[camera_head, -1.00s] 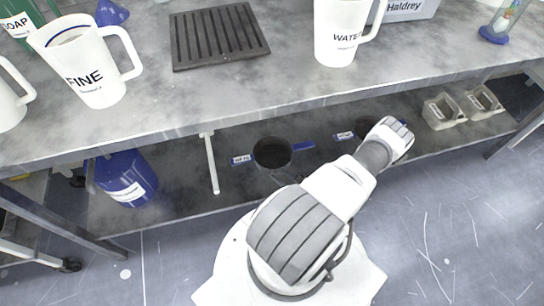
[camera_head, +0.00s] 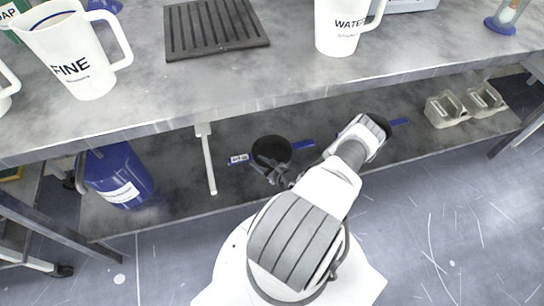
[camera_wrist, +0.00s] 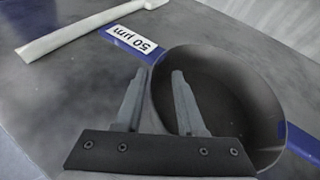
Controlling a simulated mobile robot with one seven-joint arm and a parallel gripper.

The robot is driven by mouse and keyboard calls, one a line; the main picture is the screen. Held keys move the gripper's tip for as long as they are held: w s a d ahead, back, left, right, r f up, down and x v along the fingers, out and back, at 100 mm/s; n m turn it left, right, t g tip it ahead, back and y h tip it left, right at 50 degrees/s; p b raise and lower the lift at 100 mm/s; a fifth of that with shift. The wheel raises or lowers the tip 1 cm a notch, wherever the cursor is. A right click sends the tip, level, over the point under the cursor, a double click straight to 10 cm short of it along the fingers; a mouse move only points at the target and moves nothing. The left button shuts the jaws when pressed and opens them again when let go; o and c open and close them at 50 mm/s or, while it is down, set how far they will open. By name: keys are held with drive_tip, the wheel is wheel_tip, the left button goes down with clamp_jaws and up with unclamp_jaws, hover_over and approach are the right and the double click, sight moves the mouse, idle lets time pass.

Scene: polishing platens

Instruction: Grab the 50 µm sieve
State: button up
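The 50 µm sieve (camera_head: 272,150) is a dark round bowl with blue strips on both sides, on the lower shelf under the table. In the wrist view, the sieve (camera_wrist: 235,100) fills the right half, and its "50 µm" label (camera_wrist: 131,39) reads upside down on a blue strip. My gripper (camera_wrist: 159,72) is open, its two grey fingers apart. The sieve's near-left wall appears between the fingers, one finger overlapping the bowl in the picture; I cannot tell the depth. In the head view my gripper (camera_head: 276,174) is at the sieve's near side.
A second blue-strip item (camera_head: 400,122) is mostly hidden behind my arm. The tabletop (camera_head: 290,75) overhangs the shelf.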

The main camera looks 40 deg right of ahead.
clamp_jaws()
idle(1.4)
